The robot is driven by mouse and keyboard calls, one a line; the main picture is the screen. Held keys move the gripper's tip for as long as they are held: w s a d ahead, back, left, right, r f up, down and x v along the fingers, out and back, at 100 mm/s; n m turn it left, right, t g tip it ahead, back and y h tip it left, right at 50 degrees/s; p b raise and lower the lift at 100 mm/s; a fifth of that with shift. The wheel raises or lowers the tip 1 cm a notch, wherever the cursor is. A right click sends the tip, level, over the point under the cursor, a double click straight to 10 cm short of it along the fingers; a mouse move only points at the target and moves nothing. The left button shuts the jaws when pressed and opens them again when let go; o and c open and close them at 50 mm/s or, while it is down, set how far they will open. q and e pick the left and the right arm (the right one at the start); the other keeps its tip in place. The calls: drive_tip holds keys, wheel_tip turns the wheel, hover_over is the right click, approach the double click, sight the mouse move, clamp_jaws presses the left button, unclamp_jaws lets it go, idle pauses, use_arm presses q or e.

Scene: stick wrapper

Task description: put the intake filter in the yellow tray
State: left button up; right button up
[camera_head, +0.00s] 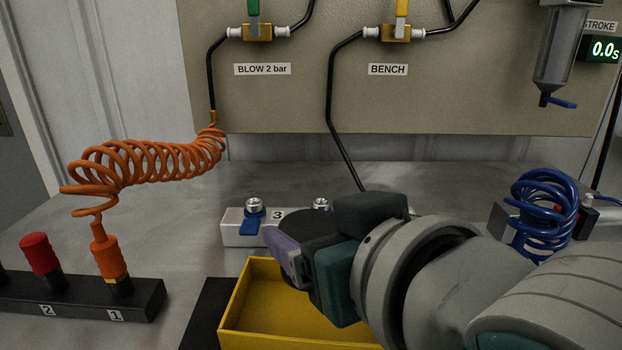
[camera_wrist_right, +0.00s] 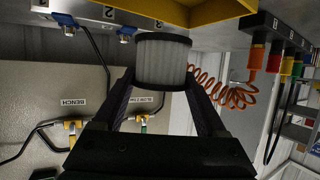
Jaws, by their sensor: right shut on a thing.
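The intake filter (camera_wrist_right: 163,62) is a pale pleated cylinder with a dark rim, seen in the right wrist view. My right gripper (camera_wrist_right: 163,72) is shut on it, with one dark finger on each side. In the head view my right gripper (camera_head: 287,258) is over the back part of the yellow tray (camera_head: 270,302), and the filter is hidden there. The tray's visible floor is empty; the arm covers its right part. The tray's edge also shows at the top of the right wrist view (camera_wrist_right: 212,12). My left gripper is not in view.
A grey block with fittings (camera_head: 239,229) stands behind the tray. A black rack with red and orange connectors (camera_head: 80,296) is at left, with an orange coiled hose (camera_head: 150,160) above. A blue coil (camera_head: 545,215) is at right.

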wheel_tip(320, 180, down, 7)
drive_tip(key=shift+f+b, duration=0.2)
drive_tip(key=shift+b, duration=0.8)
drive_tip(key=shift+f, duration=0.15)
drive_tip(key=o, duration=1.3)
drive_tip(key=shift+r, duration=0.2)
